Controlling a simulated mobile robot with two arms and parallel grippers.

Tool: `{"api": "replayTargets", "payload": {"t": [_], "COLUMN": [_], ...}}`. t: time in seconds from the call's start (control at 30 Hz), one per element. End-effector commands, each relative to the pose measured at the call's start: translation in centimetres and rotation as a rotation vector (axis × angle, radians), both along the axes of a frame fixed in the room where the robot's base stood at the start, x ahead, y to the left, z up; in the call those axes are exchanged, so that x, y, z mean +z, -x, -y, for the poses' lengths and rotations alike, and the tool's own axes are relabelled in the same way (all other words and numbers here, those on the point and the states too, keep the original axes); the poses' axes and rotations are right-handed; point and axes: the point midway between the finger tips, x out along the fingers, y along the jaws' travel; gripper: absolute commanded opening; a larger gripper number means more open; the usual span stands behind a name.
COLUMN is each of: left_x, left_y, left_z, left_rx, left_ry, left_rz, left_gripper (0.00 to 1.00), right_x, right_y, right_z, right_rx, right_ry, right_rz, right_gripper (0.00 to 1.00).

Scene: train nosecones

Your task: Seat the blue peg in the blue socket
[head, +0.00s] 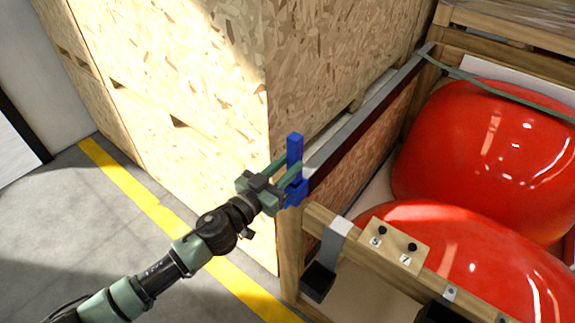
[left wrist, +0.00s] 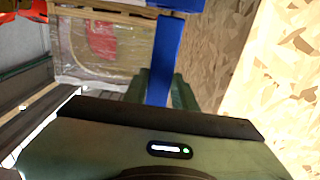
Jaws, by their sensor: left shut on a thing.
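The blue peg (head: 295,147) is an upright blue bar at the near corner of the wooden crate. My left gripper (head: 287,171) reaches it from the lower left and is shut on it. A blue block (head: 296,194), which looks like the blue socket, sits just below the fingers at the crate corner. Whether the peg's lower end is inside it, I cannot tell. In the left wrist view the peg (left wrist: 163,60) runs between the green fingers (left wrist: 161,92) and meets a blue crosspiece at the top edge. My right gripper is not in view.
A tall chipboard box (head: 200,80) stands close behind the peg. Large red nosecones (head: 490,150) fill the wooden crate at right. A small wooden plate (head: 393,245) and a dark metal bracket (head: 319,281) are on its front rail. Open floor lies at left.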

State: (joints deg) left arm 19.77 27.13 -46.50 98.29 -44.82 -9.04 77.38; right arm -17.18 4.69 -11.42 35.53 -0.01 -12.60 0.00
Motion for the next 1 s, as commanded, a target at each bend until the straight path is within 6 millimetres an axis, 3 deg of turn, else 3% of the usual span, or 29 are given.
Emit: {"api": "replayTargets", "payload": {"t": [1.0], "left_x": [-2.6], "left_y": [0.0], "left_z": [0.0], "left_rx": [0.000], "left_ry": [0.003], "left_rz": [0.002], "left_gripper": [0.00], "right_x": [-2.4], "right_y": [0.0], "right_z": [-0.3], "right_rx": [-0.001], "right_ry": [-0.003], "right_rz": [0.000], "right_gripper": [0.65]}}
